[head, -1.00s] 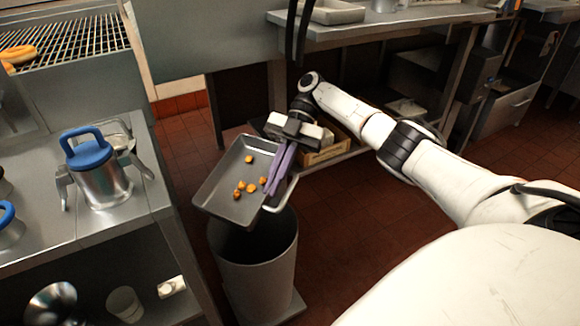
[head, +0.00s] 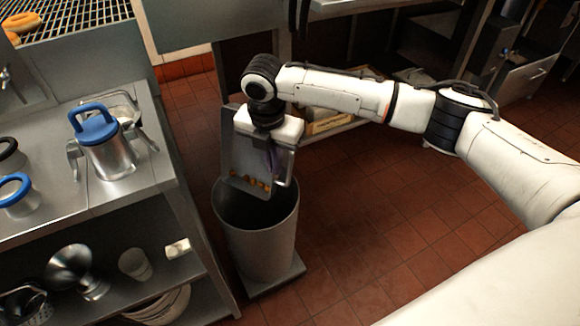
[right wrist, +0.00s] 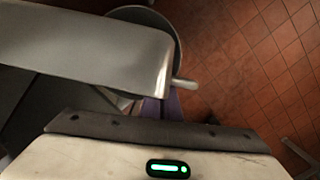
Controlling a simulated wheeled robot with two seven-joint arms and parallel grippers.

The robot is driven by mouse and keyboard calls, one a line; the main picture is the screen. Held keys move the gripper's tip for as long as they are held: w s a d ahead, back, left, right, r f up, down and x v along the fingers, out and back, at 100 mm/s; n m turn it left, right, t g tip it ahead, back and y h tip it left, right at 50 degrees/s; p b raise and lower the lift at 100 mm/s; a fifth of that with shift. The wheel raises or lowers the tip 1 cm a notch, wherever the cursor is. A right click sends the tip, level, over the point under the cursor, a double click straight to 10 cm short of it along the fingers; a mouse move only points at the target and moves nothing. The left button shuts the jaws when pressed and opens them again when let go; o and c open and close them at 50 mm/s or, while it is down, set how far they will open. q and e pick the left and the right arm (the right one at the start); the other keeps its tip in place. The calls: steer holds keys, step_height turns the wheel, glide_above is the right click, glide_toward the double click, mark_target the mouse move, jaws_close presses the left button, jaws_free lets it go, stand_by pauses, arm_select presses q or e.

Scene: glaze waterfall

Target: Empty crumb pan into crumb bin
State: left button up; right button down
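The grey crumb pan (head: 240,155) is tipped steeply over the crumb bin, its low edge at the bin's mouth. Several orange-brown crumbs (head: 250,182) lie gathered along that low edge. The grey round crumb bin (head: 262,240) stands on a flat base on the floor. My right gripper (head: 276,168) is at the pan's right side, its purple fingers shut on the pan's handle (head: 287,170). In the right wrist view the pan (right wrist: 90,50) fills the upper left, with the bin rim (right wrist: 150,14) beyond it. My left gripper is not in view.
A steel counter (head: 135,185) at the left holds a blue-lidded metal pot (head: 107,150). Its lower shelf carries a white cup (head: 135,264) and a metal funnel-like vessel (head: 78,270). Tiled floor (head: 370,240) is clear right of the bin. A bench stands behind.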

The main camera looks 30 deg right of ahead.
steer(key=shift+w+a+f+t+h+b, duration=0.1)
steer(key=shift+f+t+h+b, duration=0.2)
steer(key=shift+f+b, duration=0.25)
steer(key=r+t+h+p, duration=0.1)
steer(key=p, duration=0.1)
steer(key=shift+h+p, duration=0.3)
steer(key=shift+h, duration=0.1)
steer(key=shift+f+t+h+p, duration=0.3)
steer(key=shift+t+h+p, duration=0.25)
steer(key=shift+t+h, duration=0.3)
steer(key=shift+f+t+h, duration=0.4)
steer(key=shift+t+h, duration=0.05)
steer(key=shift+h, duration=0.3)
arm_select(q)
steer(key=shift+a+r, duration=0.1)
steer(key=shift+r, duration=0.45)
arm_select(e)
steer(key=shift+t+h, duration=0.3)
steer(key=shift+h, duration=0.1)
